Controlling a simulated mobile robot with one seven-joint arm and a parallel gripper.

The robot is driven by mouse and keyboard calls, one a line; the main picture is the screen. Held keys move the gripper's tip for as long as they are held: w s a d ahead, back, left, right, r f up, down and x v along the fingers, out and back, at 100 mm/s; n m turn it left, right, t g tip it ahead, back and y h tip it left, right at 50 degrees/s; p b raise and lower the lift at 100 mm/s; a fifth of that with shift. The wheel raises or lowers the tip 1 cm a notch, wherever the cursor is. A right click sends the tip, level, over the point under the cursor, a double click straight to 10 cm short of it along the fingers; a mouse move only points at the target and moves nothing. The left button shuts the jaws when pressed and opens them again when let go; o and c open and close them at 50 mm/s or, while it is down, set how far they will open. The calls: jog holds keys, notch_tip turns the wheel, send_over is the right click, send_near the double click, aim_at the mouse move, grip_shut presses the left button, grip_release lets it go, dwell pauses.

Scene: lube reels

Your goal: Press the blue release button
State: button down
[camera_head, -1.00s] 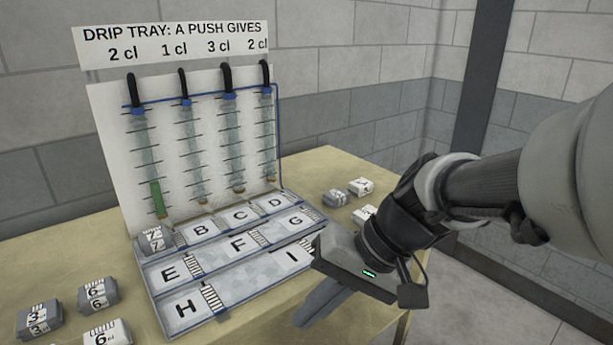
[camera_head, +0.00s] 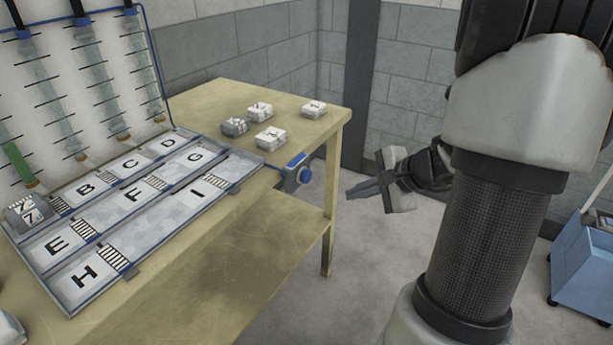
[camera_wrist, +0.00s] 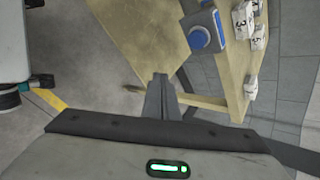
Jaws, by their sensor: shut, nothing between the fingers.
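The blue release button (camera_head: 304,175) is a round blue knob on a small grey and blue housing (camera_head: 294,165) fixed to the right edge of the table. In the wrist view the button (camera_wrist: 200,37) shows above and to the right of the fingertips. My gripper (camera_head: 352,191) is to the right of the button in the head view, off the table, with its fingers pointing left toward the table. Its fingers (camera_wrist: 159,80) are closed together and empty in the wrist view. A gap separates the fingertips from the button.
The table (camera_head: 235,92) carries several small numbered blocks (camera_head: 270,138) near its back right corner. A lettered tray (camera_head: 170,215) and a gauge board (camera_head: 105,75) are at left. A blue cart (camera_head: 583,262) stands at far right. Floor is clear right of the table.

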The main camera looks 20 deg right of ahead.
aim_at(306, 176)
dwell(0.4)
jog(key=w+a, duration=0.5)
jog(key=w, duration=0.2)
jog(key=shift+a, duration=0.15)
dwell(2.1)
jog(key=shift+w+a, duration=0.3)
jog(key=shift+w+a, duration=0.3)
jog(key=shift+w, duration=0.1)
dwell(0.7)
jog(key=shift+s+d, duration=0.1)
jog(key=shift+s, duration=0.05)
jog(key=shift+s+d+b, duration=0.35)
jog(key=shift+s+d, duration=0.1)
jog(key=shift+s, duration=0.15)
dwell(0.3)
